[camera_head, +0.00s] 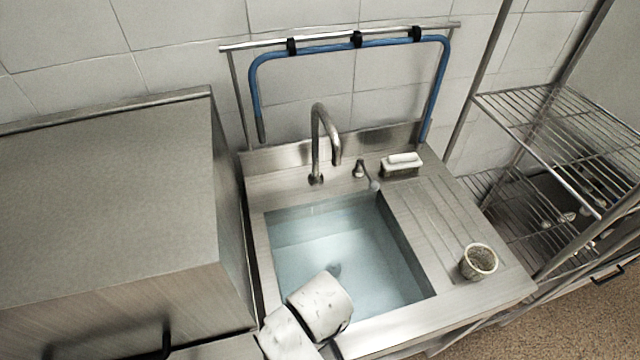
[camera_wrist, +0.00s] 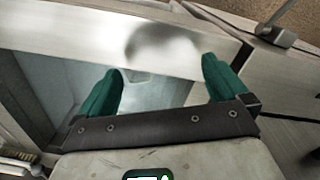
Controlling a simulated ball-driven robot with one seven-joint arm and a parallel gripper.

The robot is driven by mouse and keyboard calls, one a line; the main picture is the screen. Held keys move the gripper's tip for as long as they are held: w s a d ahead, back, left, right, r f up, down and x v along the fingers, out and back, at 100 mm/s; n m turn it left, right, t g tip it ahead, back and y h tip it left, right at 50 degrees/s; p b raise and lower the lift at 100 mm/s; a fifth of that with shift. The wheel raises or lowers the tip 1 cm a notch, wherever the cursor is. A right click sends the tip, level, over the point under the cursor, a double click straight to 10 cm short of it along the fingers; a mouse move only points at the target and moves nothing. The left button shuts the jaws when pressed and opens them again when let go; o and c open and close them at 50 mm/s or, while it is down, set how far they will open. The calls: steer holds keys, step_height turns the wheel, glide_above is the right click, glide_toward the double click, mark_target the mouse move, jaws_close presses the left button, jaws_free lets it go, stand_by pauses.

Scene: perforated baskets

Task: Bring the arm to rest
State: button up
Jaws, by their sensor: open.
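My gripper (camera_wrist: 160,88) shows in the wrist view with its two green fingers spread apart and nothing between them. It is over the front part of the sink, near the metal rim. In the head view, part of my pale arm (camera_head: 320,305) reaches in from the bottom over the sink's front edge; the fingers are hidden there. The sink basin (camera_head: 310,245) is below it and looks bluish. A perforated basket (camera_head: 478,262) stands on the ribbed drainboard to the right, apart from my arm.
A curved faucet (camera_head: 318,140) and a brush (camera_head: 401,164) are at the back of the sink. A tall metal cabinet (camera_head: 110,200) stands close on the left. A wire shelf rack (camera_head: 560,125) is on the right. A blue hose (camera_head: 350,46) hangs from a wall rail.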

steer(key=d+r+m+t, duration=0.1)
steer(key=d, duration=0.4)
steer(key=d+r+m, duration=0.1)
steer(key=d, duration=0.4)
steer(key=d+r+m+t, duration=0.1)
steer(key=d+m, duration=0.1)
steer(key=d, duration=0.3)
steer(key=shift+w+d+r+t+y, duration=0.1)
steer(key=shift+w+d+t+y, duration=0.2)
steer(key=shift+d, duration=0.1)
steer(key=s+d+r+m+t, duration=0.2)
steer(key=s+d+r+m, duration=0.25)
steer(key=d, duration=0.55)
steer(key=s+f+g+b, duration=0.1)
steer(key=s+f+b, duration=0.4)
steer(key=f, duration=0.2)
steer(key=s+d+f+g+b, duration=0.1)
steer(key=s+f+g+b, duration=0.1)
steer(key=s+f+b, duration=0.3)
step_height(320, 180, down, 4)
steer(key=shift+s+d+r+g+h, duration=0.2)
steer(key=shift+s+g+h, duration=0.1)
steer(key=shift+h, duration=0.1)
stand_by(3.3)
